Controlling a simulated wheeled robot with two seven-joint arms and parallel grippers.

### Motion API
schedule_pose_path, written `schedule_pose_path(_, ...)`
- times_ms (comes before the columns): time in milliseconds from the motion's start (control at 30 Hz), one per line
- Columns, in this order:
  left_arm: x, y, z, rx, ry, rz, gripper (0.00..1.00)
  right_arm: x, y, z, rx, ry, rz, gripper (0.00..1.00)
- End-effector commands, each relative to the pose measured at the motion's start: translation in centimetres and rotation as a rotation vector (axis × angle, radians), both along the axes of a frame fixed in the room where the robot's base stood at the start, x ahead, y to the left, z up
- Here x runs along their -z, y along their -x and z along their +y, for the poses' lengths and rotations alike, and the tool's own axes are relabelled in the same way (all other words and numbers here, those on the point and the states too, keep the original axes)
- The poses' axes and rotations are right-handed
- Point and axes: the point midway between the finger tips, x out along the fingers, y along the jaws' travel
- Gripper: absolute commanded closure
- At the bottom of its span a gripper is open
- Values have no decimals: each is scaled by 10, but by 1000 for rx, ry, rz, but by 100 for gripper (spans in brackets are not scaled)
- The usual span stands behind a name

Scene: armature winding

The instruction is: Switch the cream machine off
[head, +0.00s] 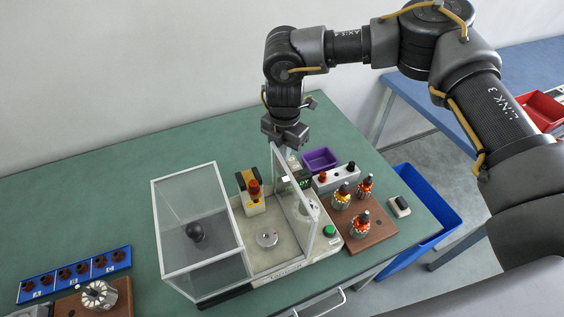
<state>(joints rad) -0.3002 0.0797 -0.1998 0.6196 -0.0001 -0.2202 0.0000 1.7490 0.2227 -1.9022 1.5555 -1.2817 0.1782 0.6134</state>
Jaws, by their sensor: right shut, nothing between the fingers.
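The cream machine (262,258) stands on the green table, with a clear white-framed guard box (198,230) at its left and an upright clear panel (312,215) at its right. A small display with green lettering (303,181) is lit at its back right. A green button (330,230) sits at its front right, and a round metal part (266,238) is on its bed. My right gripper (285,142) is shut and empty, pointing down over the machine's back edge. Its fingertips are hard to make out, and contact cannot be told. My left gripper is not in view.
A brown board (378,236) with several copper-wound armatures, a terminal box (337,177) and a purple tray (321,158) stand right of the machine. A blue rack (75,273) is at the left. A blue crate (432,208) lies beyond the right edge. The table's back left is clear.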

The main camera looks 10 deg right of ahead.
Motion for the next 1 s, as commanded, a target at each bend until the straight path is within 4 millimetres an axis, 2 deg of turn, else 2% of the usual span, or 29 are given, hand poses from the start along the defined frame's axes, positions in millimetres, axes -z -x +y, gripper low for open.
schedule_pose_path(1000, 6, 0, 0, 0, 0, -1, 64, 9, 0, 0, 1, 0, 0, 100)
